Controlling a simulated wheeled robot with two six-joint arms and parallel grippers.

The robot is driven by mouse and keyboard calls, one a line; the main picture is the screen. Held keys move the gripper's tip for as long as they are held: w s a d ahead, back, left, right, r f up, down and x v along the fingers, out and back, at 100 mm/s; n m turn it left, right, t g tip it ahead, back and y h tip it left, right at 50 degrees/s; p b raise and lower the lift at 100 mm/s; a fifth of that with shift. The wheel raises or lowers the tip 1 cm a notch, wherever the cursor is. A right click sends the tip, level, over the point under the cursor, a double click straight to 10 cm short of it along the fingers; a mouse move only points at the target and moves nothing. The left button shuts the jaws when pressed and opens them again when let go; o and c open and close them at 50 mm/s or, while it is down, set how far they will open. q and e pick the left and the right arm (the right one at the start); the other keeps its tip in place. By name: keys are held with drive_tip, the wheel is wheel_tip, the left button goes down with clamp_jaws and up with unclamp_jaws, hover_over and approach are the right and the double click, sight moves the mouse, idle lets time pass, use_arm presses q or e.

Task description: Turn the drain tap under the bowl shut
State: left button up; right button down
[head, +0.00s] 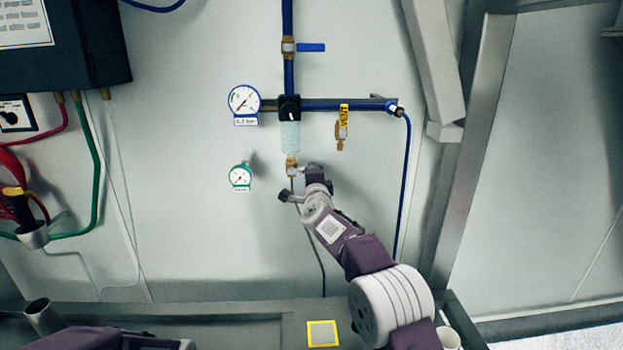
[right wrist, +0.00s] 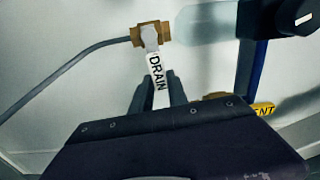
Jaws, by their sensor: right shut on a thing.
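The drain tap is a small brass body (head: 292,166) under the clear bowl (head: 290,137) of the wall-mounted filter. In the right wrist view, its brass body (right wrist: 151,34) carries a white lever marked DRAIN (right wrist: 157,72), standing crosswise to the line of bowl and hose. The bowl (right wrist: 205,24) lies right of the tap there. My right gripper (head: 293,192) is at the tap. Its dark fingers (right wrist: 163,92) are shut on the lever's free end, one on each side. The fingers partly hide the lever in the head view. My left gripper does not show.
A yellow VENT tap (head: 342,122) hangs to the right. Two gauges (head: 243,100) (head: 240,177) are left of the bowl. A blue-handled valve (head: 310,47) is above. A thin grey hose (right wrist: 62,80) leaves the drain tap. A metal frame (head: 468,180) stands at the right.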

drive_tip(key=shift+f+m+b, duration=0.3)
drive_tip(key=shift+f+m, duration=0.05)
drive_tip(key=shift+m, duration=0.15)
drive_tip(key=c, duration=1.3)
unclamp_jaws()
drive_tip(key=shift+s+d, duration=0.1)
drive_tip(key=shift+d, duration=0.05)
drive_tip(key=s+b, duration=0.5)
drive_tip(key=s, duration=0.4)
